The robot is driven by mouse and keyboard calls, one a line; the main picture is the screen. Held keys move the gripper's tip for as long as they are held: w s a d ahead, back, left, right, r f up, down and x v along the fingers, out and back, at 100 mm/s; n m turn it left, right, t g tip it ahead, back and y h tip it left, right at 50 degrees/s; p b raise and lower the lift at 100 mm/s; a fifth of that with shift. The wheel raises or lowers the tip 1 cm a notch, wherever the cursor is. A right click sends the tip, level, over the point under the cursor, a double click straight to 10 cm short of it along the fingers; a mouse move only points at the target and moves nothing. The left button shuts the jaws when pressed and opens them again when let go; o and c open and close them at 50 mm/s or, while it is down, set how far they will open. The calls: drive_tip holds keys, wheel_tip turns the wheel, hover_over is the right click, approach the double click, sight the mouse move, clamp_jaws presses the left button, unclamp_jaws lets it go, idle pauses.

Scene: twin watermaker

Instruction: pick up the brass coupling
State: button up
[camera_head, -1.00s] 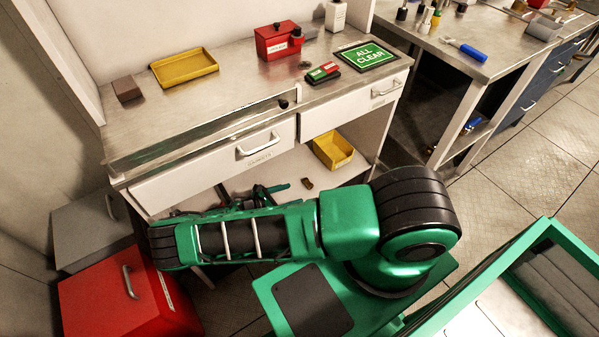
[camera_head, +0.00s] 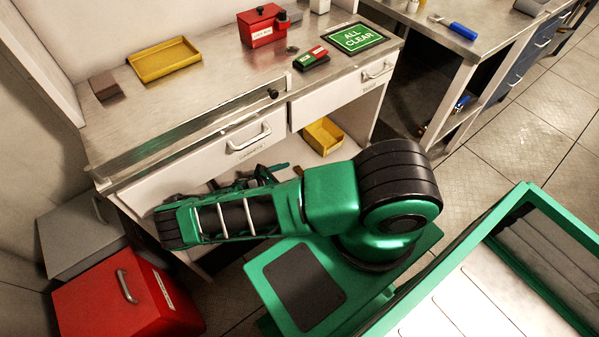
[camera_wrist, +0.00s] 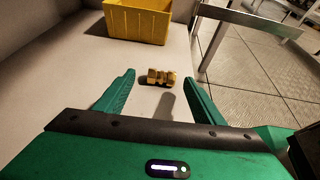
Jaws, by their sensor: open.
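The brass coupling (camera_wrist: 161,77) is a small ridged brass-yellow piece lying on its side on the pale lower shelf (camera_wrist: 75,70), in the middle of the wrist view. My gripper (camera_wrist: 160,80) is open, with one green finger to the left and one to the right of the coupling in that view. The coupling appears near the fingertips, with a gap on each side, and is not gripped. In the head view my gripper (camera_head: 266,172) reaches under the bench drawers, partly hidden by my arm.
A yellow bin (camera_wrist: 138,21) stands behind the coupling; it also shows in the head view (camera_head: 323,135). The drawers (camera_head: 240,142) and bench top (camera_head: 205,95) lie above the shelf. A red case (camera_head: 128,295) and a grey box (camera_head: 82,240) stand at lower left.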

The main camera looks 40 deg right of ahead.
sight(297, 170)
drive_tip(key=x, duration=0.4)
drive_tip(key=shift+s+d+r, duration=0.1)
drive_tip(key=shift+s, duration=0.1)
drive_tip(key=c, duration=1.2)
drive_tip(key=shift+r, duration=0.15)
